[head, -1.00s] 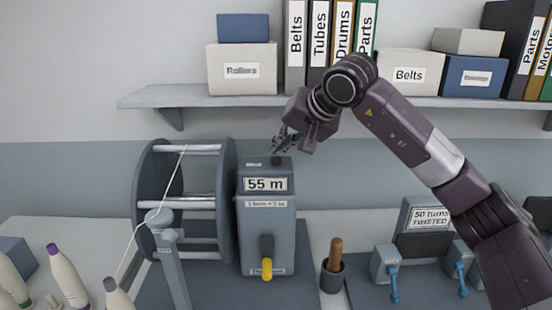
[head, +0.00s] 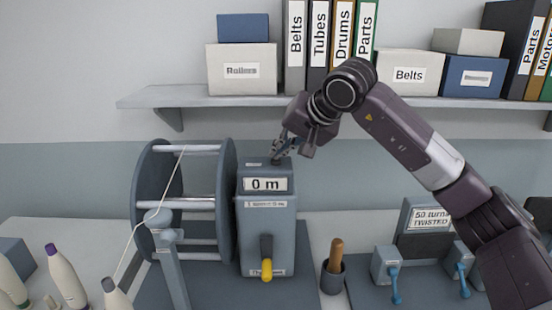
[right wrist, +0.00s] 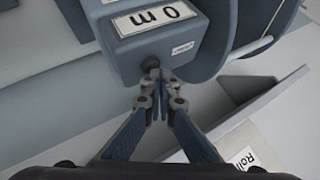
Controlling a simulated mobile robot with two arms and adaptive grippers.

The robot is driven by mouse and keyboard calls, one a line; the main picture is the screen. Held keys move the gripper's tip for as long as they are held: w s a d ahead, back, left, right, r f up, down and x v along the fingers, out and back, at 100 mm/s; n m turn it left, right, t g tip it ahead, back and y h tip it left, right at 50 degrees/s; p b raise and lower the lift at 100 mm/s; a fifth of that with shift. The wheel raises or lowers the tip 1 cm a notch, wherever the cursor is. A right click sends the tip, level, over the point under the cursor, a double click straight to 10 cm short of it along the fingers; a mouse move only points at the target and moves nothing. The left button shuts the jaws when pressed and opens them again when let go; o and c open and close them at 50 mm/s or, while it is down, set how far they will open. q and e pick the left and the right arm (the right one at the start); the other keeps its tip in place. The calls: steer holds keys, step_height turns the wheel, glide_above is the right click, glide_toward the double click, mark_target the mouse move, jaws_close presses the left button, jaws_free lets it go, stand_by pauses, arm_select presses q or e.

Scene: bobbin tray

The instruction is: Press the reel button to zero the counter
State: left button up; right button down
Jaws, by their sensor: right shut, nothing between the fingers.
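The grey reel counter box (head: 266,222) stands on the bench beside the large reel (head: 185,205). Its display (head: 265,184) reads 0 m. The dark round button (head: 277,161) is on top of the box, partly hidden by my right gripper (head: 279,157). The right gripper is shut and empty, its fingertips at the button. In the right wrist view the fingertips (right wrist: 158,75) are at the dark button (right wrist: 150,62), and the display (right wrist: 156,17) shows upside down. My left gripper is not in view.
A shelf (head: 200,99) with boxes and binders runs behind and above the box. A dark cup with a wooden-handled tool (head: 333,268) stands to the right, then a twist counter unit (head: 428,220). Bobbins (head: 66,277) stand at left, with yarn running to the reel.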

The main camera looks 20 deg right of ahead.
mark_target(279, 162)
steer(key=shift+r+p, duration=0.75)
steer(key=shift+r, duration=0.15)
step_height(279, 162, up, 5)
steer(key=p, duration=0.4)
steer(key=shift+f, duration=0.1)
stand_by(0.5)
